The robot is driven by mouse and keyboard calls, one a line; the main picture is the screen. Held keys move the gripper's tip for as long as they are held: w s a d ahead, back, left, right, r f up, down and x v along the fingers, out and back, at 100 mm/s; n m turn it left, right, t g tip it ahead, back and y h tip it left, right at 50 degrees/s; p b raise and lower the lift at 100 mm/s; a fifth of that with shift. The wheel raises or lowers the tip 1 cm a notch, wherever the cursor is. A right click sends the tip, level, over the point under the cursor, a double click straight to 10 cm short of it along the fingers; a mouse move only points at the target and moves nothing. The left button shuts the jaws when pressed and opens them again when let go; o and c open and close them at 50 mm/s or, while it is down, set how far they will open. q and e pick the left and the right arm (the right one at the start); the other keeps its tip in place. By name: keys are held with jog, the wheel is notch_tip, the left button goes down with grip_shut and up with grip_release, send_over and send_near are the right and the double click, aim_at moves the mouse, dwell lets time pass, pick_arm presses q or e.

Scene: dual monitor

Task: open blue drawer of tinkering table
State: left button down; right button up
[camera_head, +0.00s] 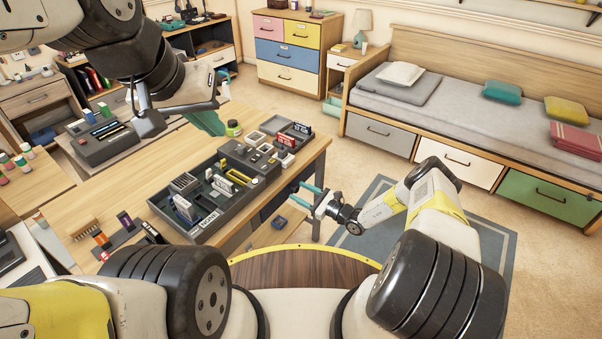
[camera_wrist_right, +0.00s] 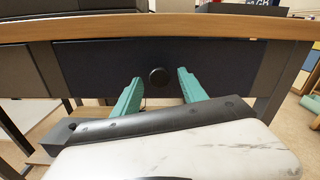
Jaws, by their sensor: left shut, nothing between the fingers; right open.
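The tinkering table (camera_head: 312,150) stands in front of me with a wooden top. Its dark blue drawer (camera_wrist_right: 90,65) fills the middle of the right wrist view below the tabletop edge, and looks closed. A round black knob (camera_wrist_right: 158,77) sits at its centre. My right gripper (camera_head: 299,193) is open beside the table's right side, its green fingers on either side of the knob in the right wrist view; whether they touch it I cannot tell. My left gripper (camera_head: 214,121) is shut and empty above the far left part of the table.
A black organiser tray (camera_head: 240,207) with tools and small parts covers much of the tabletop. A small green-lidded item (camera_head: 233,128) is near my left gripper. A bed with drawers (camera_head: 465,160) stands at the right. Open floor and a grey rug (camera_head: 490,252) lie beside the table.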

grip_shut()
dwell(1.3)
